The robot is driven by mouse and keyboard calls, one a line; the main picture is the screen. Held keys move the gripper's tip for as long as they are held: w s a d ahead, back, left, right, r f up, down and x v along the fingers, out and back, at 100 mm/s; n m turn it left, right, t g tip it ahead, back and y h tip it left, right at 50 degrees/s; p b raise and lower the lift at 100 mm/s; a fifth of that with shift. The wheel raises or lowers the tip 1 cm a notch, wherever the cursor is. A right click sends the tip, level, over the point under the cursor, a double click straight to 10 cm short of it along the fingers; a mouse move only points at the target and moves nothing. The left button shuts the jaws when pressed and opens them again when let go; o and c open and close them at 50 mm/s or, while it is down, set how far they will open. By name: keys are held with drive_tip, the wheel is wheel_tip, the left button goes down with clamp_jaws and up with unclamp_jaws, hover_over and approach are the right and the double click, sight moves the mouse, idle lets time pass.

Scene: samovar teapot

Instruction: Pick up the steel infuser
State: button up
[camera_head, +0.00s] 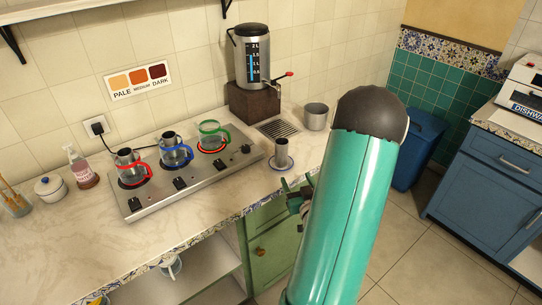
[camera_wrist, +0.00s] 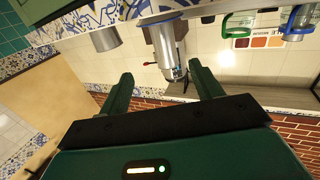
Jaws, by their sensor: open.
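The steel infuser appears to be the small grey metal cylinder (camera_head: 281,152) standing upright on a blue-rimmed saucer (camera_head: 273,163), near the counter's front edge. My gripper (camera_head: 297,184) is just in front of that edge, below and slightly right of the cylinder in the head view, and apart from it. My arm partly hides the gripper there. In the wrist view my gripper (camera_wrist: 160,75) is open, with its two green fingers spread and nothing between them.
A stove (camera_head: 190,178) holds three glass pots with red, blue and green handles. A steel samovar (camera_head: 253,55) stands on a brown block behind the infuser. A grey metal pot (camera_head: 316,117) stands right of the drip grille (camera_head: 278,128). Counter left of the stove is partly clear.

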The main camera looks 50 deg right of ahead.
sight(283, 156)
drive_tip(key=x, duration=0.7)
drive_tip(key=shift+w+d, duration=0.2)
drive_tip(key=shift+w, duration=0.1)
drive_tip(key=shift+a+x, duration=0.25)
drive_tip(key=shift+x, duration=2.8)
drive_tip(key=shift+w+r, duration=0.15)
drive_tip(key=c, duration=1.1)
